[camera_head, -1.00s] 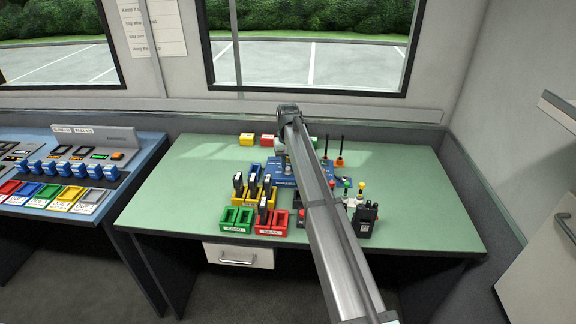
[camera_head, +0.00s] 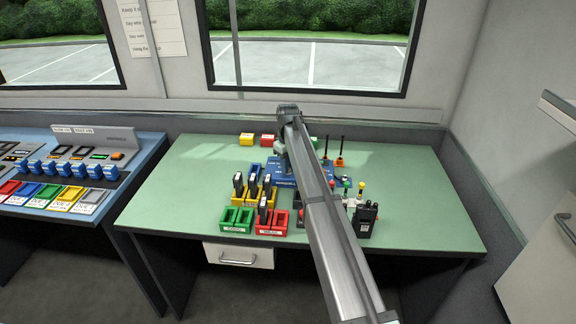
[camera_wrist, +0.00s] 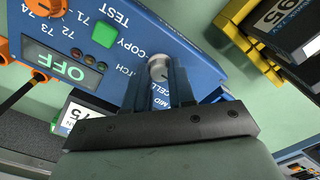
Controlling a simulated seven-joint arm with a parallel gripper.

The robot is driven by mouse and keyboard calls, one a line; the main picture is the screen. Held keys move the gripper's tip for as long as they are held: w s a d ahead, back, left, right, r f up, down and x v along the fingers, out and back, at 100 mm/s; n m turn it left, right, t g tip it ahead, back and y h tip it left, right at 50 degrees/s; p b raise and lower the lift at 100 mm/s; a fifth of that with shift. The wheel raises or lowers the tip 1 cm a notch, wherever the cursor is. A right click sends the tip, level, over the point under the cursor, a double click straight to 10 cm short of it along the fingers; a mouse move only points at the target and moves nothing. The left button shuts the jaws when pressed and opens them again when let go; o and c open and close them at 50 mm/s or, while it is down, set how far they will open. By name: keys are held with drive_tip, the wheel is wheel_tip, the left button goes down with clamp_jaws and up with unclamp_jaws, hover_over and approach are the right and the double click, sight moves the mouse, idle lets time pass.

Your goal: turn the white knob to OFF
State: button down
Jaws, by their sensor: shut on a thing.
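The white knob (camera_wrist: 157,66) is on the sloped blue panel (camera_wrist: 190,45), beside the printed words CELL and MID, in the wrist view. My gripper (camera_wrist: 160,84) is shut on the knob, with one blue finger on either side of it. The knob's pointer mark is too small to read. In the head view the blue panel (camera_head: 278,170) is on the green desk and partly covered by my arm. My gripper (camera_head: 281,148) is over the panel there, and the knob cannot be made out.
A dark display (camera_wrist: 62,66) shows green upside-down lettering. Yellow holders (camera_wrist: 245,50) with dark modules stand beside the panel. A black radio (camera_head: 366,220) stands front right; the green desk (camera_head: 420,190) is clear at right.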

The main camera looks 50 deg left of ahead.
idle(0.3)
drive_tip(key=c, duration=0.9)
unclamp_jaws()
drive_tip(key=shift+c, duration=0.2)
wheel_tip(320, 180, up, 14)
drive_tip(key=shift+f, duration=0.1)
